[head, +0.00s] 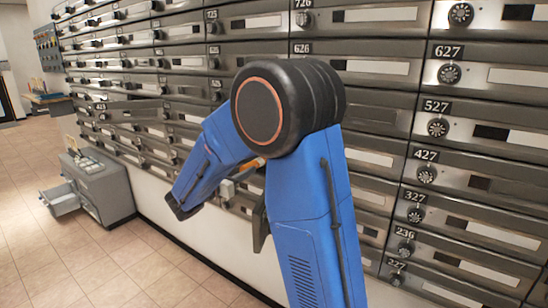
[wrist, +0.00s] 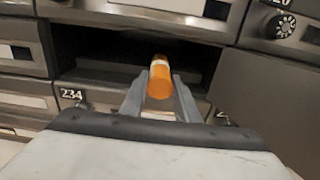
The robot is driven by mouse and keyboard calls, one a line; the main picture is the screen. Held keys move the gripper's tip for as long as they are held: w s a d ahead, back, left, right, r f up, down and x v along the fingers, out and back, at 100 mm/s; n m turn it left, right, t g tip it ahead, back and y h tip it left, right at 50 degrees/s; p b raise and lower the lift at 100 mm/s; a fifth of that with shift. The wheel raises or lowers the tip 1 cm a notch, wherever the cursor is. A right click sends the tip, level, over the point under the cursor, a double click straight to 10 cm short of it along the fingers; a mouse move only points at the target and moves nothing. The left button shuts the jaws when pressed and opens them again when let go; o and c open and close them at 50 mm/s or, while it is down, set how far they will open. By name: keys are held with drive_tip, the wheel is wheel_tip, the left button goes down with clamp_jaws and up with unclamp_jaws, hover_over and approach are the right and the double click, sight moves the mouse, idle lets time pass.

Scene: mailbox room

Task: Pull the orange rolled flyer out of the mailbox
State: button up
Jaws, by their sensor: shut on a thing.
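The orange rolled flyer (wrist: 159,82) shows in the wrist view with its end toward me, between the two fingers of my gripper (wrist: 159,92). The fingers are shut on it. The flyer lies in front of the dark opening of an open mailbox (wrist: 105,48); I cannot tell how much of it is still inside. In the head view a small bit of orange, likely the flyer (head: 252,164), shows beside my blue arm. My arm hides most of the mailbox and the fingers there.
Closed mailbox doors with dials surround the opening, such as the one labelled 527 (head: 470,127). An open door panel (wrist: 262,100) stands to the right in the wrist view. A grey cabinet with an open drawer (head: 100,185) stands on the tiled floor at left.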

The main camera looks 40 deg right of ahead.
drive_tip(key=v, duration=0.9)
drive_tip(key=shift+a, duration=0.25)
drive_tip(key=shift+s, duration=0.1)
